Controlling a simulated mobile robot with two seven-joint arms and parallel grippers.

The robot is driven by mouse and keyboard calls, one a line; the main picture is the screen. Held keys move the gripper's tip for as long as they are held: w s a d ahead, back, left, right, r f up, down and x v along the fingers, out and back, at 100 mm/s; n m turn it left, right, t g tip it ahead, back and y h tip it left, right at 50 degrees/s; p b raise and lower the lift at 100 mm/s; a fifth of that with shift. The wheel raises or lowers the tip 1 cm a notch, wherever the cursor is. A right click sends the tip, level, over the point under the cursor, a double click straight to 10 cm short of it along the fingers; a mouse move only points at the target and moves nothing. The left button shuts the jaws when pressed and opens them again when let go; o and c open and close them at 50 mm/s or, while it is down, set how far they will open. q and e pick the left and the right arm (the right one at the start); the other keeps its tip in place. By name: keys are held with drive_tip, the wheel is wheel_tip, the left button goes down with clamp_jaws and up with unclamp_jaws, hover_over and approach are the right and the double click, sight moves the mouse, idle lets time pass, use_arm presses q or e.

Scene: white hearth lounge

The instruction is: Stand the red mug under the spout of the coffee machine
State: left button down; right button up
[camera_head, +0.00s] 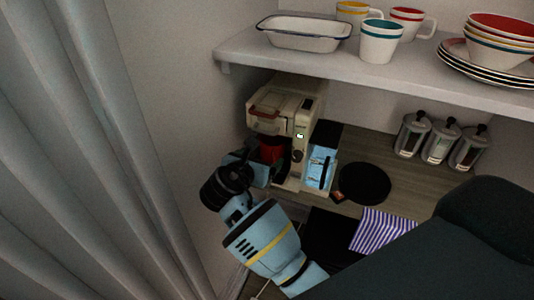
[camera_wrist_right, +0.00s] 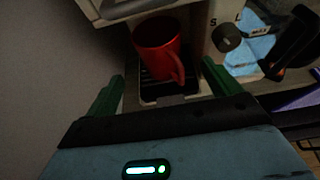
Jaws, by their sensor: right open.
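The red mug (camera_head: 270,151) is in the bay of the cream coffee machine (camera_head: 296,109), partly hidden by my right gripper. In the right wrist view the red mug (camera_wrist_right: 156,47) stands upright on the slotted drip tray (camera_wrist_right: 160,98), its handle towards my gripper. The spout itself is hidden, so I cannot tell the exact alignment. My right gripper (camera_wrist_right: 163,73) is open, its green fingers apart on either side in front of the mug, with no clear contact. It reaches the machine's front in the head view (camera_head: 252,165). My left gripper is not in view.
A black round disc (camera_head: 364,184) and a striped cloth (camera_head: 382,230) lie on the counter. Several grey canisters (camera_head: 440,144) stand at the back right. A shelf (camera_head: 340,68) with crockery hangs above; a wall is close at left.

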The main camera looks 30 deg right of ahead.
drive_tip(key=v, duration=0.3)
drive_tip(key=shift+s, duration=0.1)
idle(2.2)
